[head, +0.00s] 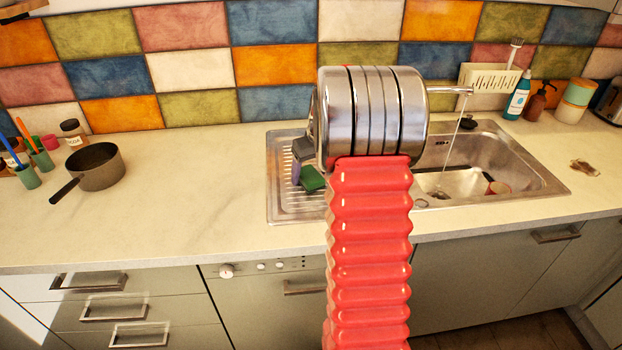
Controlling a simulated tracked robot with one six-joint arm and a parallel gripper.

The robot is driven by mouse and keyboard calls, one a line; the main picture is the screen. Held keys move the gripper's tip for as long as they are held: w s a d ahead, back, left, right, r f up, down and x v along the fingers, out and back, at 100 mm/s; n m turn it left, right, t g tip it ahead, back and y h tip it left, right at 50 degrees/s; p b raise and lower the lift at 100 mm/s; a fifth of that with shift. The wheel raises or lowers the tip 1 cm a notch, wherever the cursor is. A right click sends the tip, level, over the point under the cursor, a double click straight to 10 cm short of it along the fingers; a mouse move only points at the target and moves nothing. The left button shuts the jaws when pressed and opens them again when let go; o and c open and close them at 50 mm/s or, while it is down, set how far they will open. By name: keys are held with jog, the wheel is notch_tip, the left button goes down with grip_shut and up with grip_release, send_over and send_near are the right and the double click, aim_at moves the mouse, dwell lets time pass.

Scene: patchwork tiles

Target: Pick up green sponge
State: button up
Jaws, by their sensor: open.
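The green sponge (312,179) lies on the ridged drainboard at the left side of the steel sink (283,205). A purple item, perhaps another sponge, is just left of it. My gripper (304,150) shows only as a dark grey part, above the green sponge in the picture. The rest of it is hidden behind my silver wrist and red arm. It is open, and nothing is seen held in it. I cannot tell its exact height above the sponge.
Water runs from the tap (450,90) into the basin, where a cup (497,188) lies. A dark saucepan (95,166) stands on the left counter. A blue bottle (517,97) stands behind the sink. The counter between saucepan and drainboard is clear.

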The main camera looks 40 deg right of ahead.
aim_at(310, 175)
jog(key=shift+f, duration=0.25)
dwell(0.5)
jog(key=c, duration=1.2)
jog(key=shift+r, duration=0.1)
notch_tip(310, 175, up, 10)
jog(key=shift+r, duration=0.15)
dwell(1.0)
